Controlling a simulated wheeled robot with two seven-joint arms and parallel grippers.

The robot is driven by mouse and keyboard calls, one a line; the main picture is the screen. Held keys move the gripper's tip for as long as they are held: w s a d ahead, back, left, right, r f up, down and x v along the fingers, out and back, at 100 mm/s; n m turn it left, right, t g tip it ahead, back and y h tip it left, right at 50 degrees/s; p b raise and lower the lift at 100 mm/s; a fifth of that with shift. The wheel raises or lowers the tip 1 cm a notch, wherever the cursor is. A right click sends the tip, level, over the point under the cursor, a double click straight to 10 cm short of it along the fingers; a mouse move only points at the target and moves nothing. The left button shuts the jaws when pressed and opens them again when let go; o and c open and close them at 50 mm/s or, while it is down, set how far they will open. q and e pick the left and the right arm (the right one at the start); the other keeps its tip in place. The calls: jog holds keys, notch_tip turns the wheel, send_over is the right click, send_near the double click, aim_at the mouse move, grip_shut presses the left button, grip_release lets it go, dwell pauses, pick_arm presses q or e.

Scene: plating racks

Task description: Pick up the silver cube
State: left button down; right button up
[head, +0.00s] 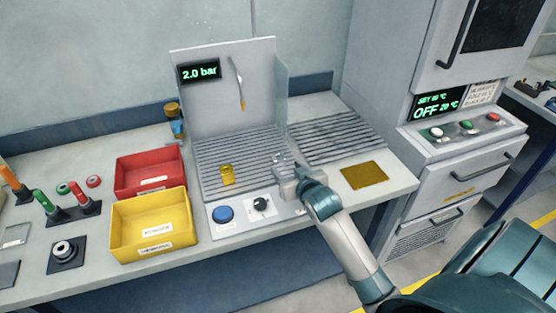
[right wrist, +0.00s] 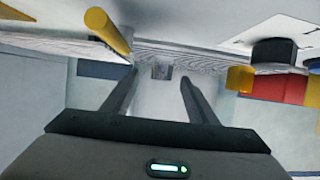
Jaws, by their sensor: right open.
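A small silver cube (right wrist: 161,72) shows between my right fingers in the right wrist view, on the grey slatted surface. In the head view it is hard to tell from the gripper's pale fingers. My right gripper (head: 281,163) is low over the right edge of the left slatted tray (head: 210,150). Its two dark fingers (right wrist: 159,82) are open in the right wrist view, one on each side of the cube, with no clear contact. My left gripper is in neither view.
A gold block (head: 227,174) stands on the same tray, left of the gripper. A panel (head: 225,60) rises behind, with a hanging hose. Red (head: 150,172) and yellow (head: 154,225) bins stand left. A second slatted tray (head: 335,137) and a gold mat (head: 363,175) lie right.

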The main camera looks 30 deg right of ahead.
aim_at(280, 163)
jog(key=shift+x, duration=1.55)
jog(key=shift+p, duration=0.35)
jog(key=shift+w+d+p, duration=0.1)
jog(key=shift+w+p, duration=0.2)
jog(key=shift+w, duration=0.25)
jog(key=p+x, duration=0.1)
jog(key=x, duration=0.1)
jog(key=shift+w+f, duration=0.15)
jog(key=shift+w, duration=0.15)
jog(key=shift+w+f, duration=0.35)
jog(key=shift+w, duration=0.3)
grip_shut()
jog(key=shift+r, duration=0.1)
